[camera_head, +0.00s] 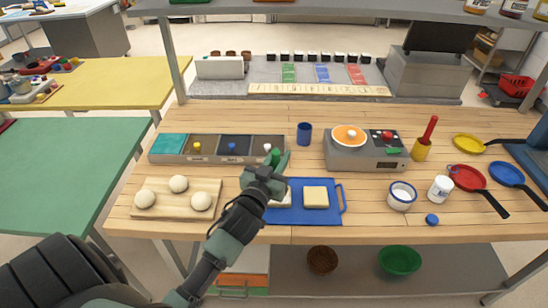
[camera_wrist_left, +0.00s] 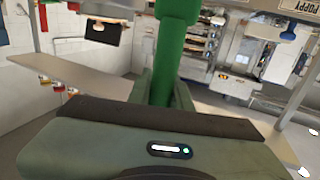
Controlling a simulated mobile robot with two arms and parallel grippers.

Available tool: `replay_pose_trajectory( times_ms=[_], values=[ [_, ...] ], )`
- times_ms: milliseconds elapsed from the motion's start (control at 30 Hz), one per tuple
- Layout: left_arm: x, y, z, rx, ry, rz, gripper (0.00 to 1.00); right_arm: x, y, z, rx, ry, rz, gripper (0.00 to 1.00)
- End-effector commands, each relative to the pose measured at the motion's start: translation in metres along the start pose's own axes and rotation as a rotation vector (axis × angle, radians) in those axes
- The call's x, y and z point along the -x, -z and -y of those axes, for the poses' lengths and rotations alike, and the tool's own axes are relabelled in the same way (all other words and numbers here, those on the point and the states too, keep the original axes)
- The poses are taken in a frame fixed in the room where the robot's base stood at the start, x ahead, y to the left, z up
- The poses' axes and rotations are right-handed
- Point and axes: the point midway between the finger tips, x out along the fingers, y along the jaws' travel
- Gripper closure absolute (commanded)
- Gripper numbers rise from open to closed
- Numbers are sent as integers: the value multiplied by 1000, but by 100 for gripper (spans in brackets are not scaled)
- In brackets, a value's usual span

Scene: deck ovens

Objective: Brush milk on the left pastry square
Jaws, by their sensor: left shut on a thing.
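My left gripper (camera_head: 272,172) is shut on a green-handled tool, probably the brush (camera_head: 276,156), above the blue tray. Its green handle (camera_wrist_left: 176,60) stands up between the fingers in the left wrist view; its lower end is hidden. The blue tray (camera_head: 330,215) holds two pale pastry squares. The right pastry square (camera_head: 316,197) is in clear view. The left pastry square (camera_head: 284,200) is mostly hidden behind my gripper and wrist. A white bowl with a dark rim (camera_head: 401,196) holds something white, which may be milk. My right gripper is not in view.
A board (camera_head: 160,212) with three dough balls lies at the left. A compartment box (camera_head: 170,157) stands behind the gripper. A grey cooker (camera_head: 365,160), blue cup (camera_head: 304,133), white jar (camera_head: 440,188) and several pans, one red (camera_head: 467,178), stand around the tray.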

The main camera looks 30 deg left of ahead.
Motion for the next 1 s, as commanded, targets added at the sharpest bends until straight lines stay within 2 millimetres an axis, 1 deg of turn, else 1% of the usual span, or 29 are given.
replay_pose_trajectory(
  times_ms=[100, 267, 600, 1000],
  values=[
    [-2, -1, -7, 4, -1, 2, 100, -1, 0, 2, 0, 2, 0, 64],
    [-3, -1, -11, 3, -2, 2, 100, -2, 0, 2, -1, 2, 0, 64],
    [-12, 0, -32, 4, -2, 1, 100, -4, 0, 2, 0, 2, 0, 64],
    [-14, 1, -32, 1, -1, 1, 100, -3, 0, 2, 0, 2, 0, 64]
  ],
)
